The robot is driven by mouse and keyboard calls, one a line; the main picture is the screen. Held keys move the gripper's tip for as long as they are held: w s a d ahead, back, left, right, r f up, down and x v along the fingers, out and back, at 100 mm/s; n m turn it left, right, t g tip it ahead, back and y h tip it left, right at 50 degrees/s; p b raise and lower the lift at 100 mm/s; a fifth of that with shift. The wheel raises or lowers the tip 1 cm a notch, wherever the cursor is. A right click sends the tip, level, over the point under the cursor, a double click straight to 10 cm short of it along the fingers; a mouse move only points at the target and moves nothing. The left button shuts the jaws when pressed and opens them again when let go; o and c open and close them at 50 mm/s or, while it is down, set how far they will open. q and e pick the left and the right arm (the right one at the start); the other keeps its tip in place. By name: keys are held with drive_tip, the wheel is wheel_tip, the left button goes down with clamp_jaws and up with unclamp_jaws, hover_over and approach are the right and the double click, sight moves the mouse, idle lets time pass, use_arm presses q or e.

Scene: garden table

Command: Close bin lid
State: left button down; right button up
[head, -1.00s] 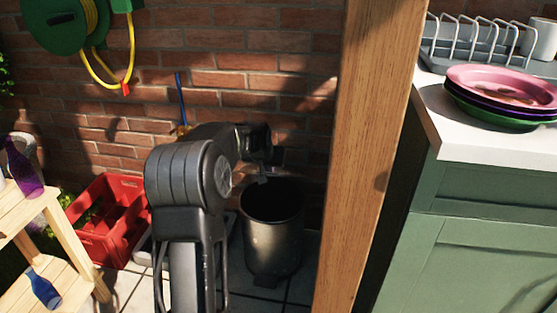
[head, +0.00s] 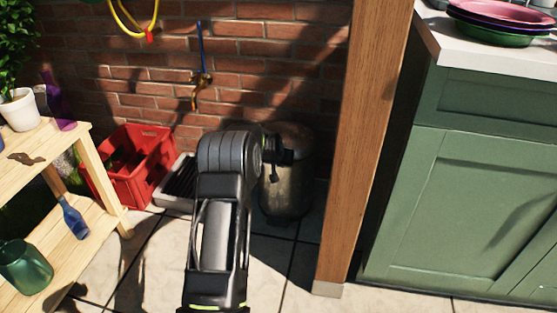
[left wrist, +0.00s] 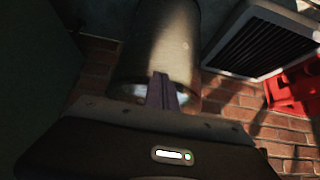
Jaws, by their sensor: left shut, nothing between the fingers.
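The metal bin (head: 287,190) stands on the tiles against the brick wall, left of the wooden post. My left gripper (head: 274,174) is shut and empty at the front left of the bin's upper part. In the left wrist view the shut fingers (left wrist: 162,90) overlap the bin (left wrist: 160,45), which shows upside down; contact is unclear. My right gripper is out of view.
A red crate (head: 142,175) and a dark grated tray (head: 178,183) stand left of the bin. The wooden post (head: 365,150) and green cabinet (head: 450,190) bound the right. A wooden shelf (head: 85,140) stands at left. Front tiles are partly clear.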

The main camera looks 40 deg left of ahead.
use_arm(q)
drive_tip(key=shift+s+d+f, duration=0.1)
drive_tip(key=shift+s+f, duration=0.1)
drive_tip(key=shift+f, duration=0.3)
drive_tip(key=shift+s+d+f, duration=0.1)
drive_tip(key=shift+s+f, duration=0.05)
drive_tip(key=shift+f, duration=0.35)
wheel_tip(320, 180, up, 6)
drive_tip(key=p, duration=0.4)
drive_tip(key=s+d+f+p, duration=0.2)
drive_tip(key=s+d+f, duration=0.1)
drive_tip(key=s, duration=0.4)
drive_tip(key=shift+s+d+f, duration=0.25)
drive_tip(key=shift+s+d, duration=0.05)
drive_tip(key=shift+d, duration=0.3)
